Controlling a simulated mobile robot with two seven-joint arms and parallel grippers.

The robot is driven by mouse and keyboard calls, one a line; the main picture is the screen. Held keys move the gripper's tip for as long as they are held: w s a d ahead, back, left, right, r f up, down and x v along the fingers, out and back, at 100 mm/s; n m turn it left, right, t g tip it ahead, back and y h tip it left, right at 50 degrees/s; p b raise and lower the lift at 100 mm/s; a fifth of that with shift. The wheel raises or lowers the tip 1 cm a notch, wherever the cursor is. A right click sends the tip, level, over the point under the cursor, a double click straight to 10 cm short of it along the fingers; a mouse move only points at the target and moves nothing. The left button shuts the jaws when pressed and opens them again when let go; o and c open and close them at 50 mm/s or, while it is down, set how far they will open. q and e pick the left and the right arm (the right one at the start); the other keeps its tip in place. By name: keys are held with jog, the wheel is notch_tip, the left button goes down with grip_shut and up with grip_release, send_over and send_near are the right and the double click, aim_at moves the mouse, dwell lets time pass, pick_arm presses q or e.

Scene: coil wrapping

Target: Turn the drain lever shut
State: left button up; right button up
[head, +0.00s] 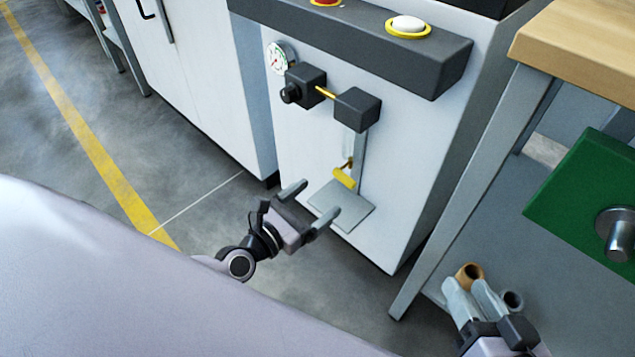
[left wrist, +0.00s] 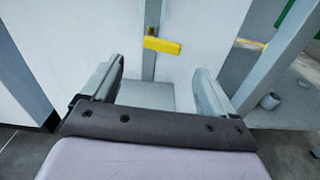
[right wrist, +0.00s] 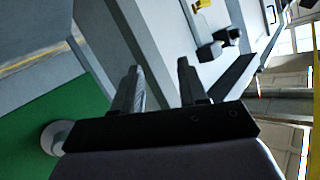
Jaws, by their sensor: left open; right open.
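The yellow drain lever (head: 344,178) is on the white machine's front, below a dark block with a clear tube, above a small grey shelf plate (head: 358,211). In the left wrist view the lever (left wrist: 162,45) lies roughly level, slightly tilted, ahead of the fingers. My left gripper (head: 308,207) is open and empty, in front of the shelf plate and a little below the lever, apart from it. My right gripper (head: 484,286) is open at the lower right, far from the lever. In the right wrist view a small yellow part (right wrist: 203,5) shows at the top.
Above the lever are a dark block (head: 357,108), a black knob (head: 291,94), a gauge (head: 279,57) and a dark panel with a white button (head: 408,25). At right stand a wood-topped table (head: 580,50), a green board (head: 585,195) and a brown roll (head: 470,273).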

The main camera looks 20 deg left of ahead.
aim_at(342, 179)
pick_arm(q)
jog(key=shift+m, duration=0.3)
jog(key=x, duration=0.4)
jog(key=r+b+x, duration=0.1)
jog(key=x, duration=0.2)
jog(key=shift+s+d, duration=0.1)
jog(key=shift+d, duration=0.05)
jog(key=c, duration=1.1)
